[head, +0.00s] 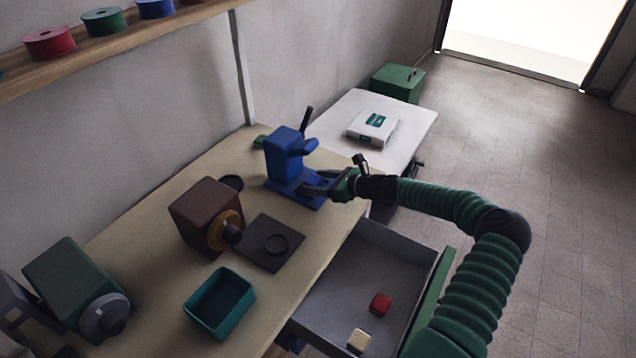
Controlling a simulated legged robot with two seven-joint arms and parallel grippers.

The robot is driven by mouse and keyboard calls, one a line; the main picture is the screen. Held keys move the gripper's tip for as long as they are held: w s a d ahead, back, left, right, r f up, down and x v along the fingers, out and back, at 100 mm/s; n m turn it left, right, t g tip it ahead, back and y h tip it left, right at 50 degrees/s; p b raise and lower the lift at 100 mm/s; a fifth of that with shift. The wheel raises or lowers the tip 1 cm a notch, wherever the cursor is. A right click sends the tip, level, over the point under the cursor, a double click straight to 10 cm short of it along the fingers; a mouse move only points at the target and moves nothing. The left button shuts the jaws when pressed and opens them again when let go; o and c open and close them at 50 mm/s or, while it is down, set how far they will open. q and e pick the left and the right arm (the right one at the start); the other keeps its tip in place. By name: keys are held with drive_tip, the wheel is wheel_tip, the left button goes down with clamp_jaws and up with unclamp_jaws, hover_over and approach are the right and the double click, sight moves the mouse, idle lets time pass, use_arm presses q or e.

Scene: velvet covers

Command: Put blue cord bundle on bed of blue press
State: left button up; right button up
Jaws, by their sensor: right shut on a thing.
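The blue press (284,150) stands at the far right end of the wooden workbench, with a dark lever rising behind it. Its flat blue bed (290,192) extends toward the front and right. My right gripper (316,186) reaches in from the right, low over the bed's right side. It is shut on a small dark bluish thing, which I take for the blue cord bundle. The fingers hide most of it, and I cannot tell whether it touches the bed. My left gripper is not in view.
An open grey drawer (385,262) with a red block (380,304) and a pale block (359,341) lies below my right arm. A brown machine (205,212), a dark plate (262,252) with a ring and a teal bin (220,302) occupy the bench. A white table (410,118) stands behind.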

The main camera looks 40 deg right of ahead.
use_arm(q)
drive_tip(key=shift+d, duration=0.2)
use_arm(e)
drive_tip(key=shift+d+f, duration=0.2)
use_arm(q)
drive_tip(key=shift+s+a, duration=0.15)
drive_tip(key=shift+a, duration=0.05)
use_arm(e)
drive_tip(key=shift+s+a+f, duration=0.15)
drive_tip(key=shift+a+f, duration=0.2)
drive_tip(key=shift+f, duration=0.1)
drive_tip(key=o, duration=1.5)
drive_tip(key=shift+s, duration=0.1)
drive_tip(key=shift+r, duration=0.25)
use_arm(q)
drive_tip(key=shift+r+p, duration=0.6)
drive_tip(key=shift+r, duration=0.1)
use_arm(e)
drive_tip(key=v, duration=0.5)
drive_tip(key=r+v, duration=0.1)
drive_tip(key=v, duration=0.5)
drive_tip(key=shift+d, duration=0.1)
drive_tip(key=shift+s+r, duration=0.1)
drive_tip(key=shift+s, duration=0.05)
drive_tip(key=shift+d, duration=0.15)
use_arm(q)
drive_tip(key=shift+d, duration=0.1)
use_arm(e)
drive_tip(key=shift+s, duration=0.1)
